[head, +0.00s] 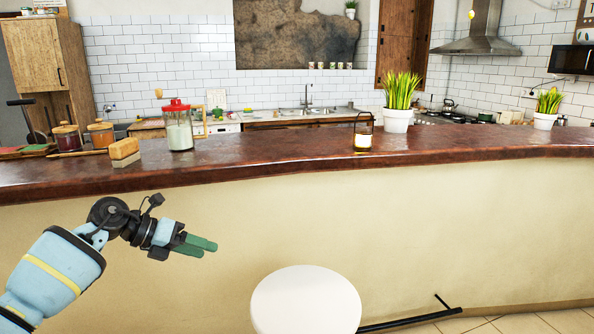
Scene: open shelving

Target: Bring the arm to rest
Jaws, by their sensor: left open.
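My left arm comes in from the lower left, with light blue links and a dark wrist. My left gripper (201,245) has green fingers that point to the right. It is in front of the cream counter wall (330,220), below the counter's front edge. The gripper is open and holds nothing. My right gripper is not in the head view.
A brown counter top (275,155) runs across the view. On it stand a red-lidded jar (178,135), a sponge-like block (124,152), a lantern (363,135) and a potted plant (397,118). A round white stool (305,300) stands right of the gripper.

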